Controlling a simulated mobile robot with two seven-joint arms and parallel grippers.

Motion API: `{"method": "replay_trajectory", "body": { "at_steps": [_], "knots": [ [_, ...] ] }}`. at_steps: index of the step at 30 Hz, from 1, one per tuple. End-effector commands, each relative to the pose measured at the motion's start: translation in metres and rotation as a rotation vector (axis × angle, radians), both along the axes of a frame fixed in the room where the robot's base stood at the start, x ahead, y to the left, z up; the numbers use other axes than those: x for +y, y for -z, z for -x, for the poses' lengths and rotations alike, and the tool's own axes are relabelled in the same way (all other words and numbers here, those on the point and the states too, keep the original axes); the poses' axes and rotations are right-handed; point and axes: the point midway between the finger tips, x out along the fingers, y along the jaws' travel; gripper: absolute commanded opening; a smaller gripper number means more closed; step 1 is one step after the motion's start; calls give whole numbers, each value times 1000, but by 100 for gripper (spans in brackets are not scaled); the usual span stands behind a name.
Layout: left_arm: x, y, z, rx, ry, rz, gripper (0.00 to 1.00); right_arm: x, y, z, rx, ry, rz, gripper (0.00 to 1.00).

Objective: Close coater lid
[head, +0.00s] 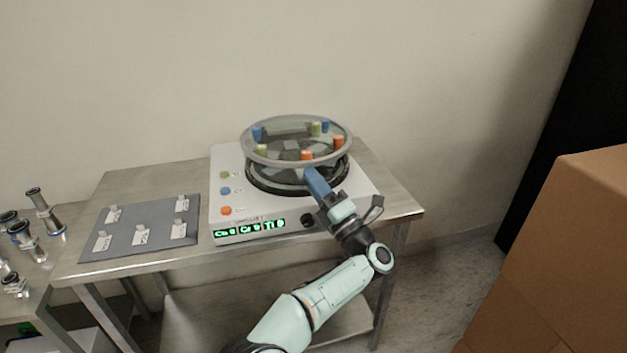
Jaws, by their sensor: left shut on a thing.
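The coater (228,195) is a white box on the metal table, with a dark round opening ring, coloured buttons and a green lit display on its front. Its round translucent lid (290,128) sits above the dark ring (262,187), offset toward the back, with a visible gap at the front. Blue, green and orange pegs show on or through the lid. A blue handle (317,183) slants down from the lid's front edge. My left gripper (326,200) is shut on the handle's lower end. My right gripper is out of view.
A grey mat (120,241) with several small labelled pieces lies left of the coater. Metal pipe fittings (44,212) stand on another table at far left. Large cardboard boxes (570,240) stand at right. The table's right end (395,195) is clear.

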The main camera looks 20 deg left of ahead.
Motion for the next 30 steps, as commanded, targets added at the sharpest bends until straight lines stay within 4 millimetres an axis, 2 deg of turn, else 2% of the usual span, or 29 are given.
{"method": "replay_trajectory", "body": {
  "at_steps": [1,2,9,13,24,30],
  "knots": [
    [-4,10,-3,21,12,13,0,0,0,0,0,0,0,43],
    [-4,10,-3,21,12,13,23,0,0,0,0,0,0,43],
    [-5,11,-3,24,13,11,23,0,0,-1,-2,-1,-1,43],
    [-13,16,2,25,14,9,23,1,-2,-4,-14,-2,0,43],
    [-70,49,42,10,9,4,23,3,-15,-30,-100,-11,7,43],
    [-92,63,57,4,6,3,23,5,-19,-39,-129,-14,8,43]
  ]
}}
